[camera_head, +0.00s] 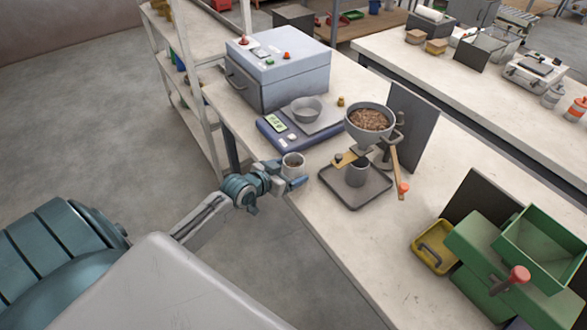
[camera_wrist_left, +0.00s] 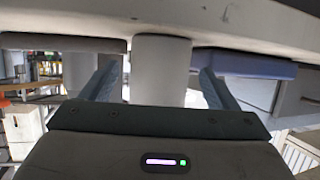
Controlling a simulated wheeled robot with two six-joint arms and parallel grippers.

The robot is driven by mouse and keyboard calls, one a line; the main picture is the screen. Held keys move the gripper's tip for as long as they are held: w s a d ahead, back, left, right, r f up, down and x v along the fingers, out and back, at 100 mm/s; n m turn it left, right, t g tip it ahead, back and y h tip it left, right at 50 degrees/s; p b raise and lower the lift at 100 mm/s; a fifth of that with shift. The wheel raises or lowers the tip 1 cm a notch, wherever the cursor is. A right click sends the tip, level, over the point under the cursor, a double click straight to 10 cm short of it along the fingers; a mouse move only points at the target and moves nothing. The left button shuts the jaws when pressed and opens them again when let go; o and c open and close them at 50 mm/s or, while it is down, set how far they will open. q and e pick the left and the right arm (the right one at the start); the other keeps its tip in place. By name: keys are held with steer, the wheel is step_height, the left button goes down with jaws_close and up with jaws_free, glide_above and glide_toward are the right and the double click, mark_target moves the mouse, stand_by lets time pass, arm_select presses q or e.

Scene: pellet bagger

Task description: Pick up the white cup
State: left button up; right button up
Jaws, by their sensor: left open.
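The white cup (camera_head: 293,168) stands upright on the near left edge of the table, with something brownish inside. My left gripper (camera_head: 285,177) is at the cup, low by the table edge, with its fingers on either side of it. In the left wrist view the picture is upside down, and the cup (camera_wrist_left: 161,65) shows between the two open fingers (camera_wrist_left: 158,82), with gaps on both sides. My right gripper is not in view.
A blue scale (camera_head: 283,137) with a grey bowl (camera_head: 307,110) stands behind the cup. A blue-grey box machine (camera_head: 280,76) stands behind.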

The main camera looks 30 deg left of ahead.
arm_select(q)
steer(key=x, duration=0.2)
steer(key=shift+w+d+f, duration=0.1)
steer(key=shift+w, duration=0.2)
steer(key=shift+s, duration=0.1)
steer(key=c, duration=1.1)
